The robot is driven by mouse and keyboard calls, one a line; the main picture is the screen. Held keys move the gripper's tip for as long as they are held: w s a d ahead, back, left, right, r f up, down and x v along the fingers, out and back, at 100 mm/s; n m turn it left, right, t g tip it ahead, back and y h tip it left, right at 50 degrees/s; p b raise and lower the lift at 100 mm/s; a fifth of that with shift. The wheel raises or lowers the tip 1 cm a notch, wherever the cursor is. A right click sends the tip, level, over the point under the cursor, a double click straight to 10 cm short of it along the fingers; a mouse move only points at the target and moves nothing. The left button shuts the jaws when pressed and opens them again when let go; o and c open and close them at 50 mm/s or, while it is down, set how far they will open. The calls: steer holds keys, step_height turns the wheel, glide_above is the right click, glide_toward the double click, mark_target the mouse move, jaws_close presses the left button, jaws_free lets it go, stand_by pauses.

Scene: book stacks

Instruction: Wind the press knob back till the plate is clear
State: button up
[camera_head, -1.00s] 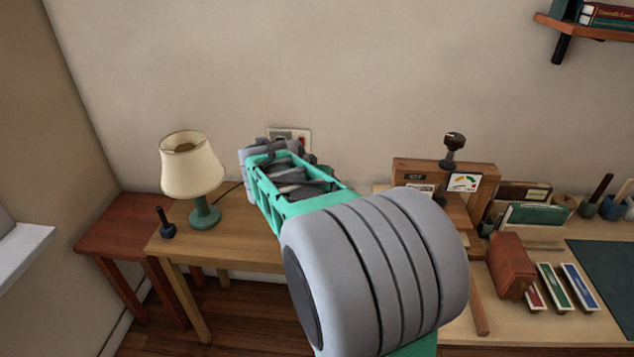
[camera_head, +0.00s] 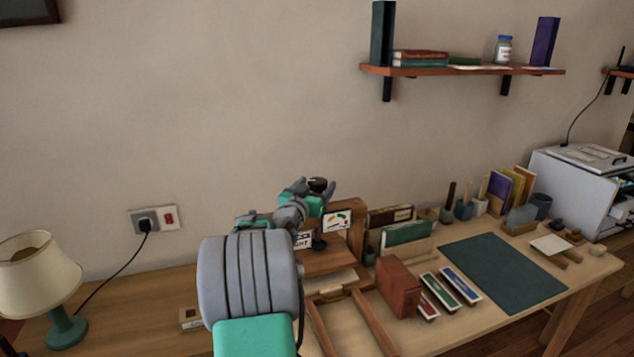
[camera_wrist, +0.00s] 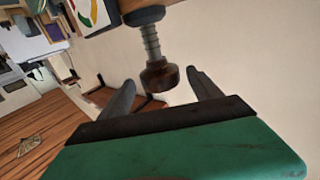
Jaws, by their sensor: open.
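The press (camera_head: 352,207) is a wooden frame on the long desk, with a coloured dial card (camera_head: 337,220) on its front. Its dark brown knob (camera_head: 318,184) is at the top. In the wrist view the knob (camera_wrist: 160,76) sits on a threaded metal screw. My gripper (camera_head: 317,190) is at the knob. In the wrist view its two fingers stand open on either side of the knob, with a visible gap at each side. The press plate is largely hidden behind my arm, so its height cannot be told.
A red-brown box (camera_head: 398,286) and several coloured strips lie right of the press. A dark green mat (camera_head: 503,270) covers clear desk beyond. A lamp (camera_head: 38,270) stands at left. A wall shelf (camera_head: 465,70) hangs above.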

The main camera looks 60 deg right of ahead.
steer(key=shift+w+d, duration=0.1)
steer(key=shift+d, duration=1)
steer(key=c, duration=1.3)
